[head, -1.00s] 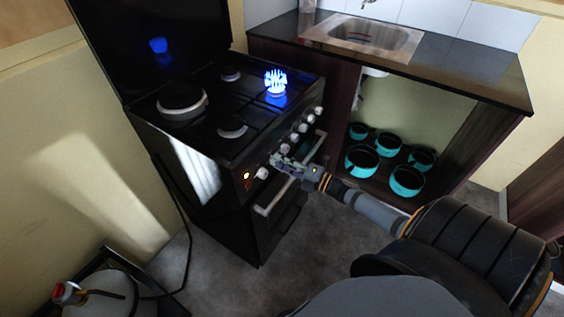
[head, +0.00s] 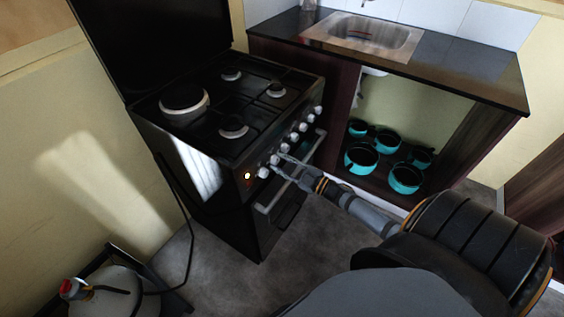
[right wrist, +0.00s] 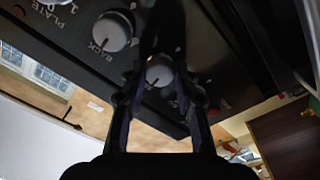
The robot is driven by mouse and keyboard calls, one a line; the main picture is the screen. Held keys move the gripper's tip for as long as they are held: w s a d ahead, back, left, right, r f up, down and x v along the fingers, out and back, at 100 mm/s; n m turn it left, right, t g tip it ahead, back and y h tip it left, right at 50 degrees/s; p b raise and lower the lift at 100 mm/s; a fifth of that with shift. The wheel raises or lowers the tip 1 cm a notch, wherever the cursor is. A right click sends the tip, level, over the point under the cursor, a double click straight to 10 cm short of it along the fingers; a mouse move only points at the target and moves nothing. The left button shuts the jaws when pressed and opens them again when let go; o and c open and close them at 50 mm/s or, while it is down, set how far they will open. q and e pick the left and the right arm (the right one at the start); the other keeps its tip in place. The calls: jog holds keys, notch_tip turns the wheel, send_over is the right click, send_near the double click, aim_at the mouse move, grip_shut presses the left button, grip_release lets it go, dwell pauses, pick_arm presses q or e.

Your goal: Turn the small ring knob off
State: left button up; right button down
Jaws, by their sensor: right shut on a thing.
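The black stove (head: 222,112) has a row of pale round knobs along its front panel. My right gripper (head: 279,161) is at this row, near its left end. In the right wrist view my right gripper (right wrist: 160,78) has its fingers on either side of a knob (right wrist: 159,71) and is shut on it. The label of this knob cannot be read. Another knob (right wrist: 113,31), marked BACK, is beside it. The back right burner (head: 275,90) shows no flame. My left gripper is out of view.
An oven handle bar (head: 268,206) runs below the knobs. A small orange light (head: 247,175) glows on the panel. A counter with a sink (head: 367,38) and a shelf of teal pots (head: 361,158) stand to the right. A gas bottle (head: 100,303) is at lower left.

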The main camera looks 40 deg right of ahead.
jog(key=shift+f+m, duration=0.1)
jog(key=shift+m, duration=0.8)
jog(key=c, duration=1)
grip_release()
jog(key=r+v, duration=0.1)
jog(key=v, duration=1.1)
jog(key=shift+f, duration=0.45)
